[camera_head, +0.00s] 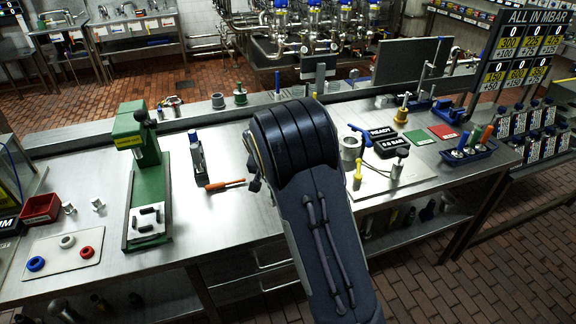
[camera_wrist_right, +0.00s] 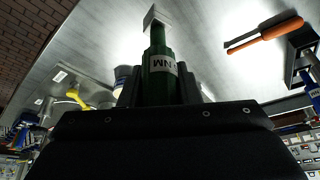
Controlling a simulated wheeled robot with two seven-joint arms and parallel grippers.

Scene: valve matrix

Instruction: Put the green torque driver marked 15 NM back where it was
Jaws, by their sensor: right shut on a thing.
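My right gripper (camera_wrist_right: 157,82) is shut on a green torque driver (camera_wrist_right: 160,68) in the right wrist view. A white band on the driver reads "NM" upside down; the number is not legible. A pale block shows at the driver's far end. The steel bench top lies beyond it; I cannot tell whether they touch. In the head view my right arm hides the gripper and this driver. A dark blue rack (camera_head: 480,154) at the bench's right end holds several drivers with blue, green and orange handles. My left gripper is not in view.
An orange screwdriver (camera_head: 226,184) lies beside a small upright tool (camera_head: 196,155). A green press (camera_head: 147,185) stands further left. Right of my arm are a yellow-handled part (camera_head: 357,170), a metal cylinder (camera_head: 350,147), black plates (camera_head: 382,131), and green (camera_head: 418,137) and red (camera_head: 443,131) pads.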

